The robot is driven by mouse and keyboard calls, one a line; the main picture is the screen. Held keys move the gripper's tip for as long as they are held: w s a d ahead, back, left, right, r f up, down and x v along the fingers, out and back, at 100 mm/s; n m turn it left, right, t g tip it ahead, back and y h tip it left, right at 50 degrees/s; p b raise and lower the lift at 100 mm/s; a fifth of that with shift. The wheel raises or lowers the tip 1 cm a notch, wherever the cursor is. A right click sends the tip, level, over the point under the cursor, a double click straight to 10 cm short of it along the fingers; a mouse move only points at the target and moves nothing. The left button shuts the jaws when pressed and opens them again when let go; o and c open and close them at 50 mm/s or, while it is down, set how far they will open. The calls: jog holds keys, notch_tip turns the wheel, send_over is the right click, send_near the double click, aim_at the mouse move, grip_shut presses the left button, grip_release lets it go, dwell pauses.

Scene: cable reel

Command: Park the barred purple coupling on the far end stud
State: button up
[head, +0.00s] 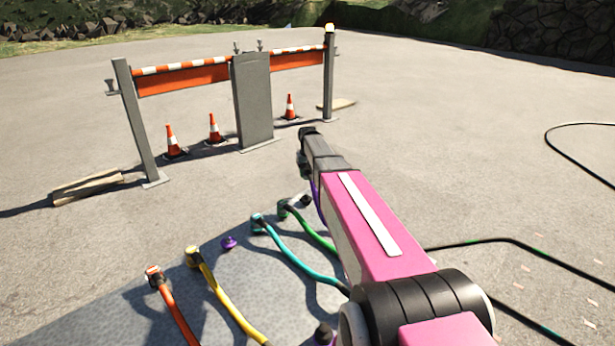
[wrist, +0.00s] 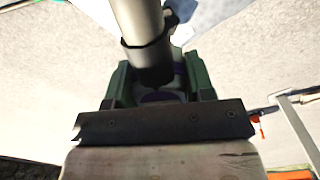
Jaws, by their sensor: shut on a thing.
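In the wrist view my gripper (wrist: 162,88) has green fingers shut around a dark coupling (wrist: 155,75) with purple showing at its sides; a grey tube runs from it to the top edge. Its bar marking cannot be made out. In the head view my pink arm reaches toward the barrier and hides the gripper. A purple hose (head: 318,198) shows beside the arm. Small studs stick out at the barrier: one on the left post (head: 110,86) and two on top of the grey panel (head: 260,46). Which stud is the far end one is unclear.
A purple knob (head: 229,242) stands there too. Traffic cones (head: 214,128) stand under the barrier (head: 185,78). Black cable crosses the right; pavement before the barrier is mostly clear.

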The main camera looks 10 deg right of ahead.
aim_at(306, 195)
jog(key=w+f, duration=0.2)
jog(key=f, duration=0.1)
jog(key=shift+w+a, duration=0.1)
jog(key=shift+w, duration=0.25)
jog(key=shift+f, duration=4.45)
jog(key=shift+f, duration=0.5)
jog(key=o, duration=1.1)
jog(key=shift+r, duration=0.1)
notch_tip(306, 195, up, 11)
jog(key=shift+f, duration=0.15)
